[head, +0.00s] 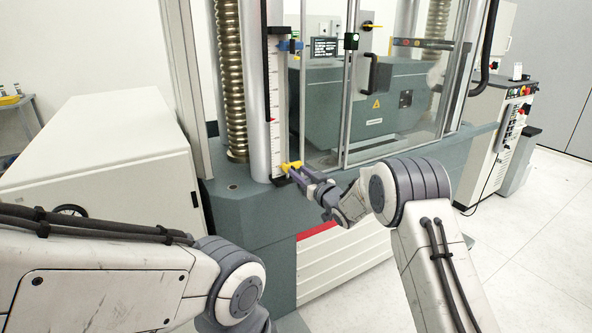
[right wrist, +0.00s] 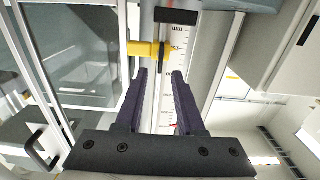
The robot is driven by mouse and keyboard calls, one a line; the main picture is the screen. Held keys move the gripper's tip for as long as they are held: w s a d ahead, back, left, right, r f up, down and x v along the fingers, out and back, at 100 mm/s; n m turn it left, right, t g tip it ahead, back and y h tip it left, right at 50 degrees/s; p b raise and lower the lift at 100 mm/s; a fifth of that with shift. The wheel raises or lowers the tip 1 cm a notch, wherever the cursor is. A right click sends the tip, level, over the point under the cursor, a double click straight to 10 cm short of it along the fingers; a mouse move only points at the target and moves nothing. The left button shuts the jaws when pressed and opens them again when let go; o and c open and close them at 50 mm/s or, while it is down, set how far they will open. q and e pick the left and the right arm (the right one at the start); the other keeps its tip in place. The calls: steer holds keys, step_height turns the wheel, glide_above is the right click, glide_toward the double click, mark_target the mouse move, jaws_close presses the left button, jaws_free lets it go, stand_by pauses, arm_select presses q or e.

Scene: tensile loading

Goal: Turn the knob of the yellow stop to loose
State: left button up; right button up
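The yellow stop (head: 289,165) sits low on the white scale rail (head: 274,105) at the machine's front. In the right wrist view the yellow stop (right wrist: 145,48) reaches across the rail just ahead of the fingertips, with a dark narrow part (right wrist: 162,57) at its end; I cannot tell the knob's setting. My right gripper (head: 295,171) is at the stop in the head view. In the right wrist view my right gripper (right wrist: 158,74) is open, its two fingers apart with nothing clearly between them. My left arm shows at the lower left, but its gripper is out of view.
A blue stop (head: 291,45) sits higher on the same rail. A glass door (head: 330,110) with a black handle (head: 372,73) stands right of the rail. A white cabinet (head: 110,150) is at left, a control console (head: 510,115) at right. The right floor is clear.

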steer(key=shift+x, duration=1.3)
jaws_close()
